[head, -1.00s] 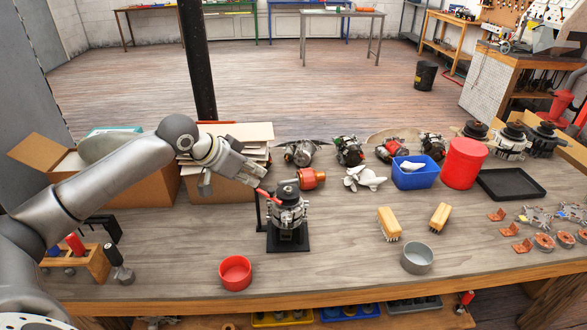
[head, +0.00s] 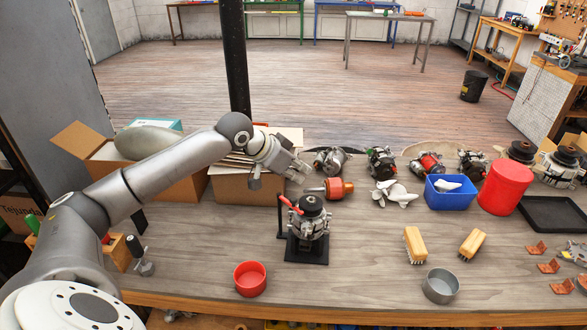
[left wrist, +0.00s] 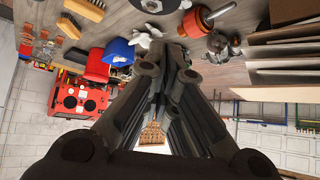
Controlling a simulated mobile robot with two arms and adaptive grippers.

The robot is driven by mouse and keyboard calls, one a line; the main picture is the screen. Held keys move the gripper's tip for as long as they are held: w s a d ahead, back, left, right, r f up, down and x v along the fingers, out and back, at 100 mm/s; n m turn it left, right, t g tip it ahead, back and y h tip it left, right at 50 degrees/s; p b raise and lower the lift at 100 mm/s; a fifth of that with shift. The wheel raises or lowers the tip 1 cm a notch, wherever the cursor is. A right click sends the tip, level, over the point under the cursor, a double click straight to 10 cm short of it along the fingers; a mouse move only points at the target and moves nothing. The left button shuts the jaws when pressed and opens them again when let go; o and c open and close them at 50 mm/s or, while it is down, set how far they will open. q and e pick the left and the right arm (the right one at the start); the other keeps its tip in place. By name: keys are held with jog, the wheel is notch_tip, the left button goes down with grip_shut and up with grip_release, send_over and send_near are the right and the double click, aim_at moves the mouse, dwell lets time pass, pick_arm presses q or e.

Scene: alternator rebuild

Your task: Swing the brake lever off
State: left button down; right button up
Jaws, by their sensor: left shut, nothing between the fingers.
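The alternator (head: 312,226) stands upright on a black base plate (head: 306,252) on the bench. The brake lever (head: 289,204) is a short red handle at its upper left, slanting up and left beside a thin black post (head: 280,216). My left gripper (head: 301,172) is shut and empty. It hangs above and behind the alternator, apart from the lever. Its dark fingers fill the middle of the left wrist view (left wrist: 168,62), where I cannot make out the lever. My right gripper is in neither view.
An orange-red cylindrical tool (head: 338,188) lies just behind the alternator, close to my left gripper. A cardboard box (head: 240,188) stands behind left. A red bowl (head: 250,279) is in front left. Two brushes (head: 414,244) and a grey bowl (head: 441,286) lie right.

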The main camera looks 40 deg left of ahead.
aim_at(291, 200)
pick_arm(q)
jog(key=p+x, duration=0.1)
jog(key=x, duration=0.5)
jog(key=shift+w+d+f, duration=0.2)
jog(key=shift+w, duration=0.1)
jog(key=s, duration=0.1)
jog(key=s+a+p, duration=0.1)
jog(key=s, duration=0.2)
jog(key=shift+a+f+p, duration=0.25)
jog(key=shift+a+p, duration=0.1)
jog(key=shift+p, duration=0.05)
jog(key=shift+f, duration=0.1)
jog(key=shift+s+f+m+h, duration=0.1)
jog(key=shift+s+m+h, duration=0.25)
jog(key=shift+m+h, duration=0.25)
